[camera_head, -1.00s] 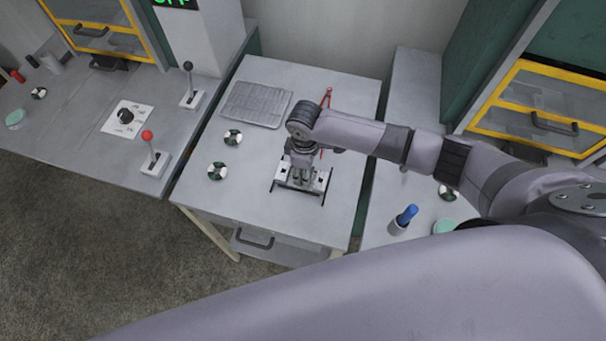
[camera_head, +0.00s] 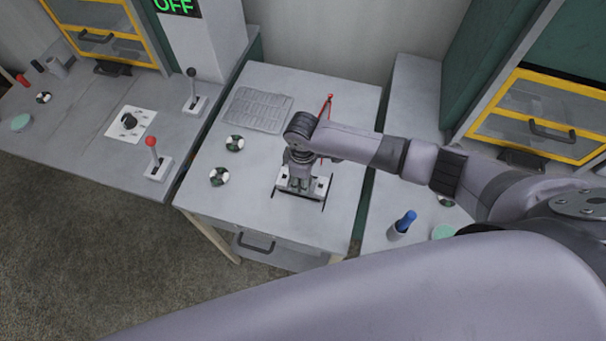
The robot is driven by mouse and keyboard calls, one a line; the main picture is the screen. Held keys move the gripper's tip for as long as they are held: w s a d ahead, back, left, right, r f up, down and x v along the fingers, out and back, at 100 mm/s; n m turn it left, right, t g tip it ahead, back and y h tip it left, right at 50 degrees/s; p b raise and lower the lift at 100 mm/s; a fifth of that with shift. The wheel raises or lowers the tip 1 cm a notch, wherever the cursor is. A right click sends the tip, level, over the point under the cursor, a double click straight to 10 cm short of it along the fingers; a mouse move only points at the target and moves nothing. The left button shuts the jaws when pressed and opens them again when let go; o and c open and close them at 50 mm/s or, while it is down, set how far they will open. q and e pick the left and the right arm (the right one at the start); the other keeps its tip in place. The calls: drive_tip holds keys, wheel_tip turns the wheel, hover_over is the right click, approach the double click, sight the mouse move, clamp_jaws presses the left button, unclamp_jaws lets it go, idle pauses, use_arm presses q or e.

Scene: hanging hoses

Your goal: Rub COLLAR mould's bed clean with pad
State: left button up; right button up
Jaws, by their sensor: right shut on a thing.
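A small metal mould (camera_head: 319,187) lies on the middle grey table, with light plates on either side of its centre. I cannot read a COLLAR label on it. My right gripper (camera_head: 300,186) points down right over the mould's middle. It is shut on what I take to be the pad, which the fingers and wrist hide. The mould's bed is also mostly hidden under the gripper, so I cannot tell how clean it is or whether the pad touches it. My left gripper is out of view.
A grey grooved tray (camera_head: 258,109) and a red tool (camera_head: 326,104) lie behind the mould. Two round black-and-white discs (camera_head: 234,143) (camera_head: 219,176) lie to its left. Lever switches (camera_head: 157,160) stand on the left bench; a blue-topped holder (camera_head: 403,224) stands on the right one.

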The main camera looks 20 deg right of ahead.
drive_tip(key=shift+w+r, duration=0.1)
drive_tip(key=shift+r, duration=3.95)
